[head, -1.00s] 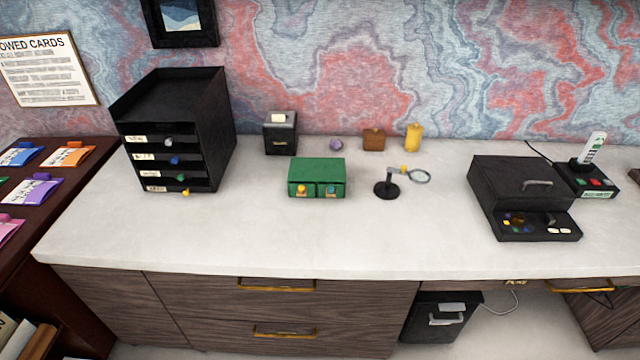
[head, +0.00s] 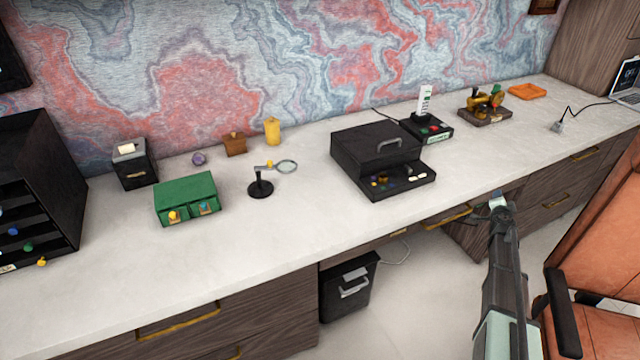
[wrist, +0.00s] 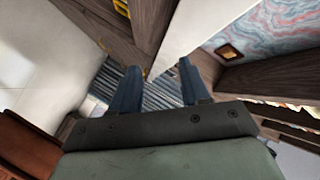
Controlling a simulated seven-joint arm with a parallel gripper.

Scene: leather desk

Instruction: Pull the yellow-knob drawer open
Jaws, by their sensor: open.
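A small green drawer box (head: 187,190) stands on the pale desk top, left of centre in the head view. Its front has two drawers, one with a yellow knob (head: 173,215) and one with a teal knob (head: 205,208). Both look shut. A black tiered organiser (head: 62,165) at the left edge also has a yellow knob (head: 41,262) on its lowest tier; it is partly out of frame. My gripper (head: 497,203) is far to the right, by the desk's front edge. In the wrist view my gripper (wrist: 158,84) has its fingers apart with nothing between them.
A magnifier stand (head: 260,188) stands right of the green box. A black case (head: 365,150) with small items in its front tray is further right. An orange chair (head: 595,280) stands at the lower right. The desk top before the green box is clear.

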